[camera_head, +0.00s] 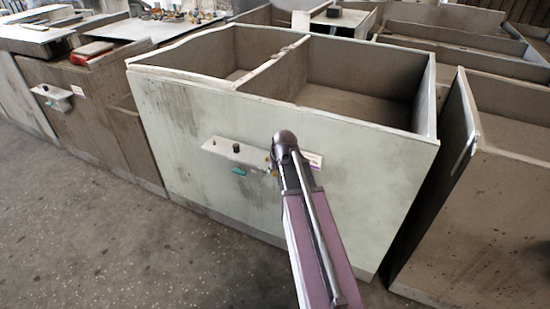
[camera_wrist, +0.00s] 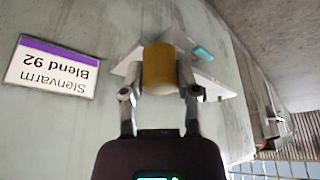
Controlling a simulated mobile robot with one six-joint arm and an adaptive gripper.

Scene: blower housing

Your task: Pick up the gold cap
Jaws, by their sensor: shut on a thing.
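The gold cap (camera_wrist: 160,68) is a short, smooth golden cylinder in the middle of the wrist view. My gripper (camera_wrist: 160,82) is shut on it, with one finger on each side. Behind the cap is a white control panel (camera_wrist: 222,90) with a teal button (camera_wrist: 203,52). In the head view the panel (camera_head: 217,147) sits on the pale front of the housing, and my gripper (camera_head: 270,167) is at its right end, mostly hidden by my arm. I cannot tell whether the cap touches the panel.
A white label (camera_wrist: 50,70) with a purple band reads "Stenvarm Blend 92". The pale housing (camera_head: 180,120) has open compartments on top. A brown cabinet (camera_head: 90,125) stands left and another open box (camera_head: 490,190) stands right. The concrete floor (camera_head: 100,240) in front is clear.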

